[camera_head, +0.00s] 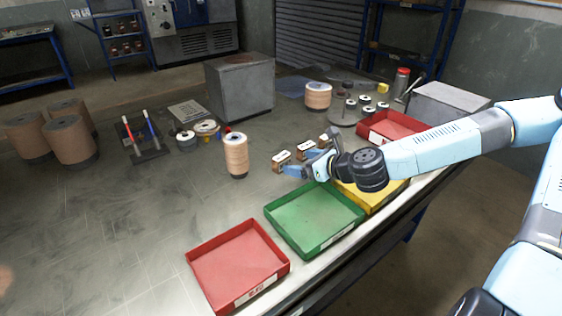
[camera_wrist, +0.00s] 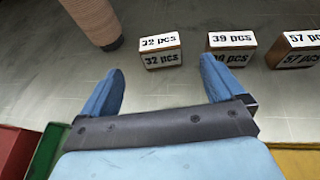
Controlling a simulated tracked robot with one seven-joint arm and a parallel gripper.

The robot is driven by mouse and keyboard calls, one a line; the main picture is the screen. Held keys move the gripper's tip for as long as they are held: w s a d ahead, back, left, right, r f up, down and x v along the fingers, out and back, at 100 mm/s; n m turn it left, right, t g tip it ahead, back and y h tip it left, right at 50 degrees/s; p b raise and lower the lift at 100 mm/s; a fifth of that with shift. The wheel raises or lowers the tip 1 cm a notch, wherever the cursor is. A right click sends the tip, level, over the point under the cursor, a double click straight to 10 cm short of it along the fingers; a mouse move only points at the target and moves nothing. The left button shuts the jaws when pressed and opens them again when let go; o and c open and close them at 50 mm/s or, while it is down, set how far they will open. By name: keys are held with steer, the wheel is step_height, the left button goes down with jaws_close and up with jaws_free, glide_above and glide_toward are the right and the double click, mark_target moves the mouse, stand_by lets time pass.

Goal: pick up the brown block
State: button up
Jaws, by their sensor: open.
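Three small brown blocks with white labels stand in a row on the table. The left one (camera_head: 281,161) reads "32 pcs" in the wrist view (camera_wrist: 161,50). The middle one (camera_head: 306,150) reads "39 pcs" (camera_wrist: 232,45), and the right one (camera_head: 325,140) reads "57 pcs" (camera_wrist: 296,48), cut off by the frame edge. My gripper (camera_wrist: 161,70) is open and empty, with blue fingers. In the wrist view, the "32 pcs" block lies just ahead, lined up with the gap between the fingertips. In the head view, my gripper (camera_head: 304,163) is close to the blocks, partly hiding them.
A spool (camera_head: 236,155) stands left of the blocks. A green tray (camera_head: 314,218), a yellow tray (camera_head: 389,196) and a red tray (camera_head: 237,266) line the front edge. A grey box (camera_head: 240,86) stands behind.

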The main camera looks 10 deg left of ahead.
mark_target(285, 160)
steer(key=x, duration=0.4)
steer(key=shift+w+f, duration=0.1)
steer(key=shift+w, duration=0.15)
steer(key=shift+x, duration=2.95)
steer(key=shift+s, duration=0.1)
steer(key=c, duration=1)
steer(key=shift+c, duration=0.2)
